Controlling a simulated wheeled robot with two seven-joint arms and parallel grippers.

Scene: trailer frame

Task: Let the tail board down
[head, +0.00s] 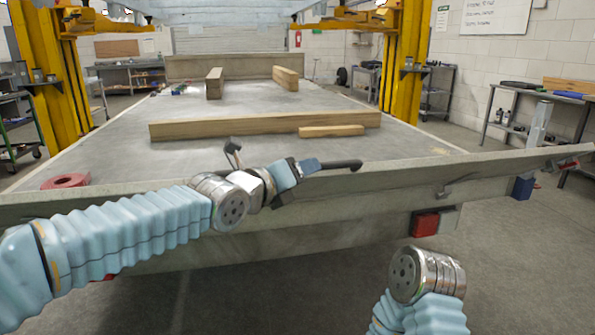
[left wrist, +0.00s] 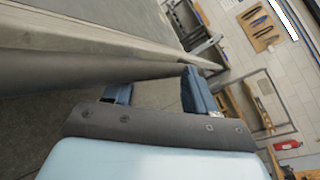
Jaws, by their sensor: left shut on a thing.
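The grey tail board (head: 385,186) runs across the near end of the trailer bed (head: 230,158). It appears raised; its exact tilt is hard to tell.
Wooden beams (head: 265,124) lie on the bed, and a red coil (head: 65,181) lies at its left edge. A red tail light (head: 426,224) is below the board. Yellow lift posts (head: 405,65) flank the trailer. A workbench (head: 530,92) stands right. The floor behind the board looks clear.

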